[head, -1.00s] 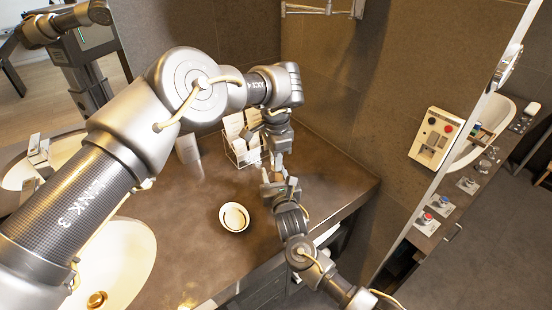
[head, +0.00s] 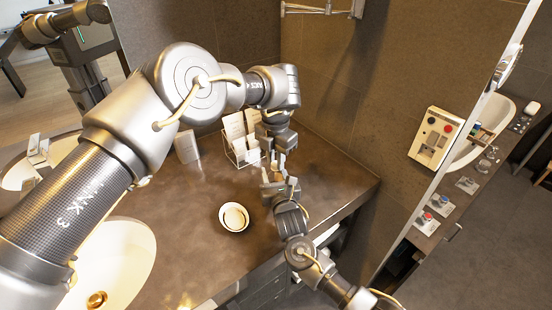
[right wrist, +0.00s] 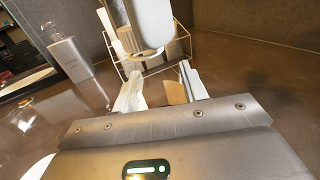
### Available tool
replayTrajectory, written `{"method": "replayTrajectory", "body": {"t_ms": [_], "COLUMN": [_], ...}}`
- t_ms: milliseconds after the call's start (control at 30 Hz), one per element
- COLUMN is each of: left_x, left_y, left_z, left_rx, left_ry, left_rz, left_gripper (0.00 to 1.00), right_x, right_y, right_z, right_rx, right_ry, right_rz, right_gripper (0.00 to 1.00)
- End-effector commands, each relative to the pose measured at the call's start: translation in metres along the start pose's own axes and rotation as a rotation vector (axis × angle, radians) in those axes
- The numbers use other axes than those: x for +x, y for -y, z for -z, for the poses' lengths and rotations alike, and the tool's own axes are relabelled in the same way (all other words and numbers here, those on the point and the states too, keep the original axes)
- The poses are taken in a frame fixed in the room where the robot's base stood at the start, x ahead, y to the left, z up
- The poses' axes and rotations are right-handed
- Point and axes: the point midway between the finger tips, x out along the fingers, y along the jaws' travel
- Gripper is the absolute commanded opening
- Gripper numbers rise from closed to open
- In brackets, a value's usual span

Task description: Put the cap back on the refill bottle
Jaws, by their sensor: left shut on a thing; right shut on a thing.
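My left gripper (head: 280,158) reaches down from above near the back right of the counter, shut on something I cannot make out. My right gripper (head: 279,186) is just below and in front of it, pointing up towards it. In the right wrist view my right gripper (right wrist: 162,90) is shut on a small tan thing (right wrist: 176,92); I cannot tell whether it is the cap or part of the refill bottle. A smooth pale grey rounded thing (right wrist: 152,22) hangs close beyond the right fingertips; its identity is unclear. No bottle or cap is clearly recognisable.
A wire rack with white cards (head: 238,138) stands behind the grippers. A grey dispenser (head: 187,148) is left of it and shows a pump in the right wrist view (right wrist: 68,60). A bowl (head: 234,217) and sink (head: 118,262) lie in front; the counter between is clear.

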Motion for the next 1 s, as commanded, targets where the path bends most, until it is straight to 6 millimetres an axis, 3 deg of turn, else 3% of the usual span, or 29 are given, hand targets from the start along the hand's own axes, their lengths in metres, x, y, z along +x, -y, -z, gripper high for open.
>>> {"method": "replayTrajectory", "body": {"t_ms": [67,200,233,367,733,1000], "left_x": [0.002,0.002,0.002,0.002,-0.003,-0.035], "left_y": [0.002,0.002,0.002,0.002,0.001,0.0], "left_z": [0.001,0.001,0.001,0.001,0.0,-0.001], "left_rx": [0.097,0.088,0.087,0.086,0.084,0.084], "left_ry": [-0.006,-0.006,-0.006,-0.005,-0.001,0.001], "left_rz": [0.005,0.005,0.006,0.004,0.001,-0.001], "left_gripper": [0.0,0.0,0.26,0.43,0.44,0.44], "right_x": [0.0,0.0,0.0,0.0,0.0,0.0], "right_y": [0.001,0.001,0.001,0.002,0.002,0.001], "right_z": [0.003,0.003,0.003,0.003,0.003,0.003], "right_rx": [-0.001,-0.001,-0.001,-0.001,-0.001,-0.002], "right_ry": [-0.007,-0.007,-0.007,-0.007,-0.006,-0.006], "right_rz": [0.002,0.003,0.003,0.003,0.003,0.002], "right_gripper": [0.0,0.0,0.0,0.0,0.0,0.0]}}
